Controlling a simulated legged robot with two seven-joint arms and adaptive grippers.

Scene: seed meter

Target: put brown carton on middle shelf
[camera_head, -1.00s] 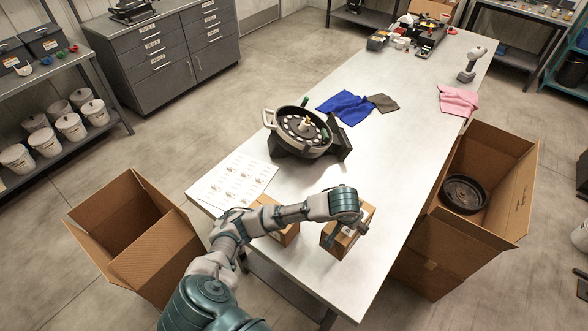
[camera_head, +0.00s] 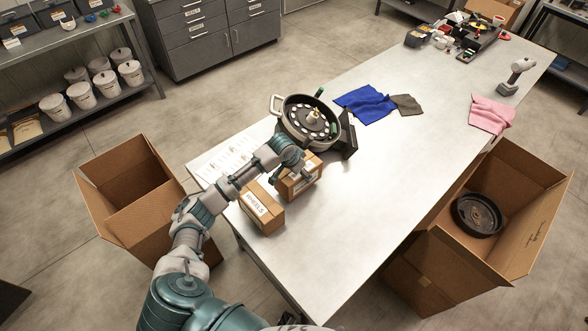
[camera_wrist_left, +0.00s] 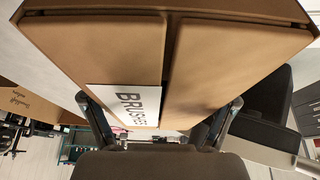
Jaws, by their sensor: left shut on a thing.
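My left gripper (camera_head: 291,172) is shut on a brown carton (camera_head: 306,180), which is near the seed meter at the left end of the table (camera_head: 335,235). In the left wrist view this carton (camera_wrist_left: 235,65) fills the middle between the two fingers, with a white label that partly reads "BRUSHES". Whether it is clear of the tabletop is hard to tell. A second brown carton (camera_head: 262,210) marked "WHEELS" sits on the table just left of it. A grey shelf rack (camera_head: 75,130) stands at the upper left, cut off by the picture edge. My right gripper is not in view.
The seed meter (camera_head: 308,122) stands close behind the held carton. Blue (camera_head: 363,103) and pink (camera_head: 491,115) cloths lie farther along. Open boxes stand on the floor left (camera_head: 140,200) and right (camera_head: 440,265). White tubs (camera_head: 104,83) line the rack's lower visible shelf.

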